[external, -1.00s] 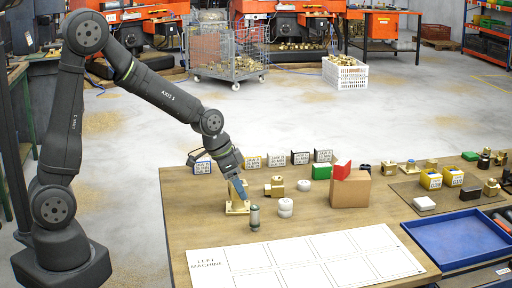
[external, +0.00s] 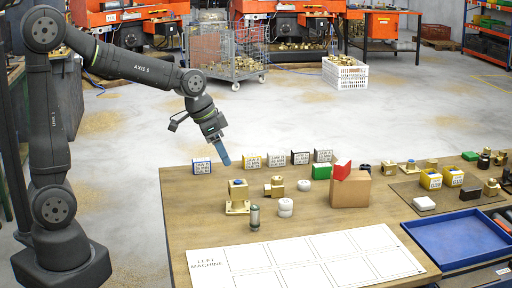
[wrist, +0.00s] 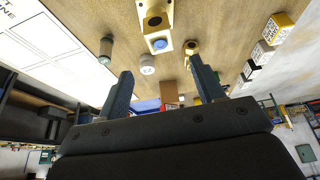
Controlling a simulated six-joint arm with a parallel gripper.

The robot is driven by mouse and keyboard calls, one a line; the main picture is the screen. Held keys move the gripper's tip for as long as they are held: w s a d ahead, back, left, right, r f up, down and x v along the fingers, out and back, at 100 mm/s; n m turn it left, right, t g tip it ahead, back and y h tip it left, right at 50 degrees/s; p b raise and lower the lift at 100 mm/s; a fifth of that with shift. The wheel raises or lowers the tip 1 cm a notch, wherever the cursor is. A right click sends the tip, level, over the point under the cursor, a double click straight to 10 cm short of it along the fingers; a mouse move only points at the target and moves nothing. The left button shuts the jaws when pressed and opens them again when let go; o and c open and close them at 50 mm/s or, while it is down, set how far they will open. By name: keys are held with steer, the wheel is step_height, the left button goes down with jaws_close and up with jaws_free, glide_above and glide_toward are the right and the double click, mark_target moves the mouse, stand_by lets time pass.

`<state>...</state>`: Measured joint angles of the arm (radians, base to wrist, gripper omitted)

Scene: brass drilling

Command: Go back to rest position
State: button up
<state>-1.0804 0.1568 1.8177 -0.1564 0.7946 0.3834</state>
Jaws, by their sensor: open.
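My gripper (external: 223,157) hangs in the air above the left back part of the table, apart from everything on it. In the wrist view my gripper (wrist: 157,85) shows its two blue fingers spread wide with nothing between them. A brass fitting with a blue top on a brass base plate (external: 237,207) stands on the table below and to the right of the fingers. The fitting also shows in the wrist view (wrist: 158,22), beyond the fingertips. My arm is raised and reaches in from the left.
Labelled blocks (external: 277,160) stand along the table's back edge. A grey cylinder (external: 254,217), white round parts (external: 285,207) and a cardboard box (external: 349,190) stand nearby. A white marked sheet (external: 305,262) lies in front, a blue tray (external: 458,243) at right.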

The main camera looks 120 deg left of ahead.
mark_target(239, 182)
steer(key=shift+s+d+r, duration=0.15)
steer(key=shift+r, duration=0.3)
steer(key=x, duration=1.2)
steer(key=shift+f, duration=0.25)
steer(key=shift+r, duration=0.75)
steer(key=shift+f, duration=0.1)
